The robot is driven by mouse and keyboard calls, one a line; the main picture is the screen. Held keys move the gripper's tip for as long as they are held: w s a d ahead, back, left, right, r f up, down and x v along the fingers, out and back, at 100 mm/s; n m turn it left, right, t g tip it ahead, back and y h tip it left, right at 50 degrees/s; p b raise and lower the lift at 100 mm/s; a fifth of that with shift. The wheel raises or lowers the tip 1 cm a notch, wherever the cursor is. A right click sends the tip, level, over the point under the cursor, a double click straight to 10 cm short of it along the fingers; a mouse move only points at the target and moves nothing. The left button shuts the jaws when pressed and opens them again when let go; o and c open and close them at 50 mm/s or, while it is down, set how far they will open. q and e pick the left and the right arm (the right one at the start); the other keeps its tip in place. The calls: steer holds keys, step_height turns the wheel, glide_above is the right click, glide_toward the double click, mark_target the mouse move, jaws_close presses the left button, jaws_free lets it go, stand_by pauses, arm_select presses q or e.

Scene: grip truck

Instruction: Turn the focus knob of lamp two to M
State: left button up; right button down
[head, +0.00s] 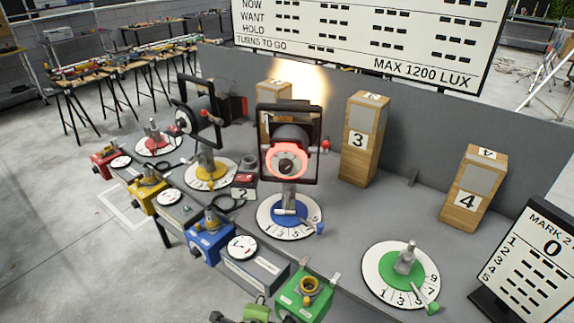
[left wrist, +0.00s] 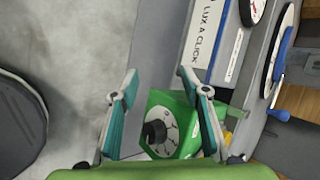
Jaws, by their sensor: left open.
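The lamp in the middle of the head view (head: 289,160) stands upright on a round blue dial base, with a glowing red ring around its front. Another lamp (head: 192,120) stands behind it to the left on a yellow dial base. I cannot tell for certain which is lamp two. A green control box (head: 292,312) is at the bench's front edge. In the left wrist view, a black knob (left wrist: 155,131) on a white dial shows on the green box (left wrist: 160,100); its marks are unreadable. My left gripper (left wrist: 160,86) is open, its teal fingers apart and empty, over the box. My right gripper is out of view.
Blue (head: 211,241), yellow (head: 142,197) and red (head: 105,160) control boxes line the bench front. A grey box with a gauge (head: 253,272) lies beside the green box. Wooden blocks numbered 3 (head: 358,140) and 4 (head: 470,190) stand at the back. A score panel (head: 530,265) stands at right.

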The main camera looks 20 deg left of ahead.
arm_select(q)
step_height(320, 180, up, 14)
steer(key=w+d+m+t+p, duration=0.1)
steer(key=w+d+m+t, duration=0.1)
steer(key=w+m+t, duration=0.1)
steer(key=m+t+y, duration=0.1)
steer(key=m+t, duration=0.3)
steer(key=m, duration=0.5)
glide_toward(285, 170)
steer(key=s+f, duration=0.6)
steer(key=f, duration=0.2)
step_height(285, 170, up, 6)
steer(key=w+m+t+p, duration=0.1)
steer(key=m+t, duration=0.2)
steer(key=m, duration=0.2)
steer(key=w+p, duration=0.1)
steer(key=w, duration=0.3)
steer(key=w+a+p, duration=0.1)
steer(key=w, duration=0.2)
steer(key=w+p, duration=0.1)
steer(key=w, duration=0.3)
steer(key=shift+w+a+f, duration=0.1)
steer(key=shift+w+a, duration=0.3)
steer(key=shift+w+a+f+p, duration=0.1)
steer(key=shift+w+p, duration=0.25)
steer(key=shift+w, duration=0.4)
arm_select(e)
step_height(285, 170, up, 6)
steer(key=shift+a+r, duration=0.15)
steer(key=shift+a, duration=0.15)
